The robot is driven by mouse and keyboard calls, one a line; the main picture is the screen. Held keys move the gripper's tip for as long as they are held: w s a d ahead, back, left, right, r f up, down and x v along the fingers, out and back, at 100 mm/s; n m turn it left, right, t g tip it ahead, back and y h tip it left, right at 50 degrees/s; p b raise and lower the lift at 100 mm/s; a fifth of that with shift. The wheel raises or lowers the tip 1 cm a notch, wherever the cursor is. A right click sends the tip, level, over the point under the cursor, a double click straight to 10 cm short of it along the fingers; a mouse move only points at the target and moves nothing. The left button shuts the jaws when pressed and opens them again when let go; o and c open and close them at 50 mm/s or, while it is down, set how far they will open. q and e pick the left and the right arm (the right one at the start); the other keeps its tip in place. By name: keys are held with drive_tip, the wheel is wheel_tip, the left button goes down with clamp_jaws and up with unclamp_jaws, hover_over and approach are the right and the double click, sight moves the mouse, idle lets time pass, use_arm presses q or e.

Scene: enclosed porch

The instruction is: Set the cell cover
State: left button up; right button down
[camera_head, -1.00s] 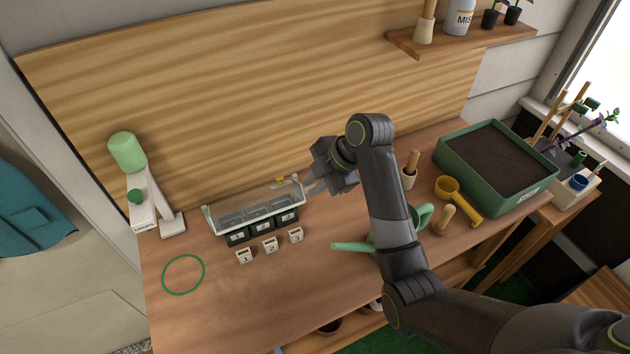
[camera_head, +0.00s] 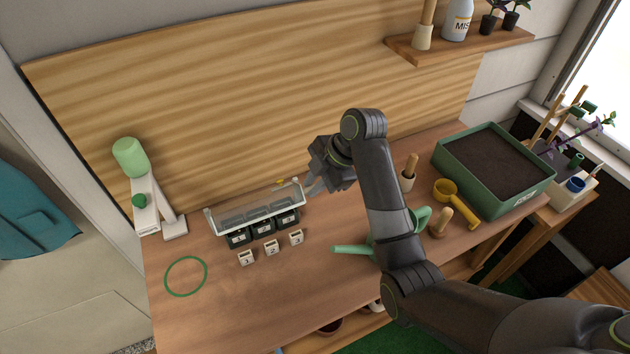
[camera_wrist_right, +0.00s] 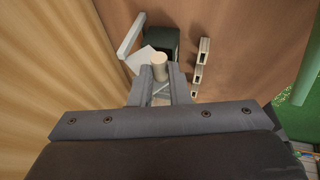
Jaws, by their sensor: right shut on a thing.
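The clear cover (camera_head: 258,205) with a white rim sits over a row of three dark green cells (camera_head: 265,230) with white labels, left of centre in the head view. Its white front edge runs along the top front of the cells; I cannot tell if it touches them. My right gripper (camera_head: 313,189) is at the cover's right end. In the wrist view my right gripper (camera_wrist_right: 160,88) is shut on a cream round knob (camera_wrist_right: 160,70) beside the cover's white end (camera_wrist_right: 147,60). A dark cell (camera_wrist_right: 162,42) shows just beyond. My left gripper is out of view.
Three numbered blocks (camera_head: 271,247) stand in front of the cells. A green ring (camera_head: 186,276) lies front left; a white stand with a green top (camera_head: 131,157) is behind it.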

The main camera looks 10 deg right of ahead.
drive_tip(key=shift+w+a+r+g+p, duration=0.1)
drive_tip(key=shift+w+r+g+p, duration=0.15)
drive_tip(key=shift+r+p, duration=0.2)
drive_tip(key=shift+w+r+g+p, duration=0.15)
drive_tip(key=shift+r+g+p, duration=0.1)
drive_tip(key=shift+r+p, duration=0.15)
drive_tip(key=shift+w+a+r+m+g+h+p, duration=0.15)
drive_tip(key=shift+w+g+h+p, duration=0.15)
drive_tip(key=shift+g, duration=0.35)
drive_tip(key=shift+w+a+r+m+g+h+p, duration=0.1)
drive_tip(key=shift+w+r+m+g+h+p, duration=0.2)
drive_tip(key=shift+g, duration=0.4)
drive_tip(key=shift+w+a+m+g+h+p, duration=0.1)
drive_tip(key=shift+w+g+h+p, duration=0.15)
drive_tip(key=shift+w+g, duration=0.3)
drive_tip(key=shift+g, duration=0.3)
drive_tip(key=c, duration=1.4)
unclamp_jaws()
drive_tip(key=shift+w, duration=0.1)
drive_tip(key=shift+o, duration=0.2)
